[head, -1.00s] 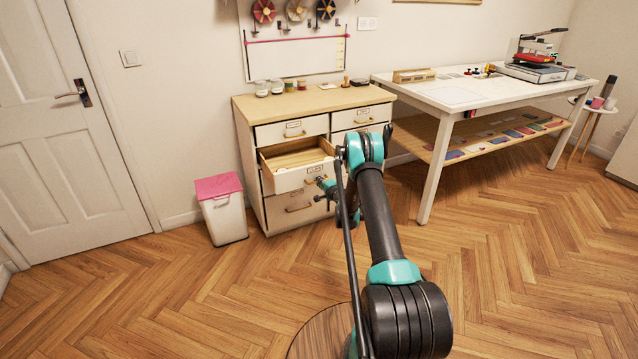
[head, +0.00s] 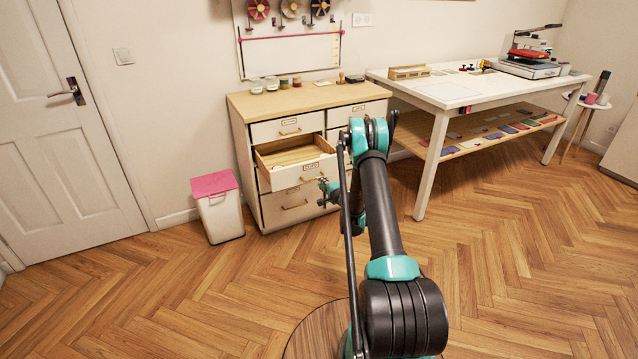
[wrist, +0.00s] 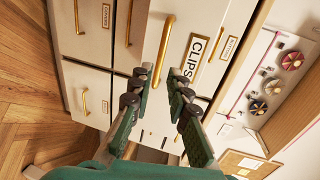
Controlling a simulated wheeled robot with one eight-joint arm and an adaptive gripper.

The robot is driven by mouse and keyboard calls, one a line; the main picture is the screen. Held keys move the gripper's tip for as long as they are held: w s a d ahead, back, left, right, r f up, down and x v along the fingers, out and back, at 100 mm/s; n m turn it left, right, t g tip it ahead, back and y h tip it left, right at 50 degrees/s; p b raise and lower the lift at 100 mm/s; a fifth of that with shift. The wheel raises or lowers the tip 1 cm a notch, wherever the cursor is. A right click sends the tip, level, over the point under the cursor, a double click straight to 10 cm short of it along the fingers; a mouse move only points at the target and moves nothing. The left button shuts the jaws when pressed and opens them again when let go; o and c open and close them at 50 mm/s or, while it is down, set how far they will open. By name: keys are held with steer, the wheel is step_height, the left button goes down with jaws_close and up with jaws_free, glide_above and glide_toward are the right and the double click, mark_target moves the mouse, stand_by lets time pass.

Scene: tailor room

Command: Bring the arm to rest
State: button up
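My arm extends forward from the bottom of the head view, with my gripper (head: 326,190) small in front of the dresser. In the wrist view my gripper (wrist: 161,72) has its two dark fingers apart, with nothing between them. Beyond the fingertips is the front of a drawer labelled CLIPS (wrist: 217,22), with a brass handle (wrist: 165,50); the fingers do not appear to be around it. My arm hides part of the dresser's right side.
The dresser (head: 268,99) has jars and a stamp on top. A white bin with a pink lid (head: 214,186) stands to its left, near a door (head: 62,130). A white work table (head: 447,95) with a lower shelf stands to the right. The wooden floor (head: 520,270) at right is clear.

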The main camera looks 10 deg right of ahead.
steer(key=shift+s+r, duration=0.1)
steer(key=s+a+r+n+g, duration=0.3)
steer(key=s+r+n, duration=0.1)
steer(key=s+r, duration=0.55)
steer(key=s+a+r+n+g, duration=0.2)
steer(key=s+a+r+n, duration=0.15)
steer(key=s+r, duration=0.6)
steer(key=s+d+n+g+h, duration=0.2)
steer(key=s+d+n, duration=0.1)
steer(key=s, duration=1.6)
steer(key=s+d+r+n+g+h, duration=0.1)
steer(key=s+d+n+g+h, duration=0.1)
steer(key=s, duration=1.6)
steer(key=shift+s+d+n+g+h, duration=0.4)
steer(key=shift+n+g, duration=0.4)
steer(key=shift+n, duration=0.15)
steer(key=shift+w, duration=0.15)
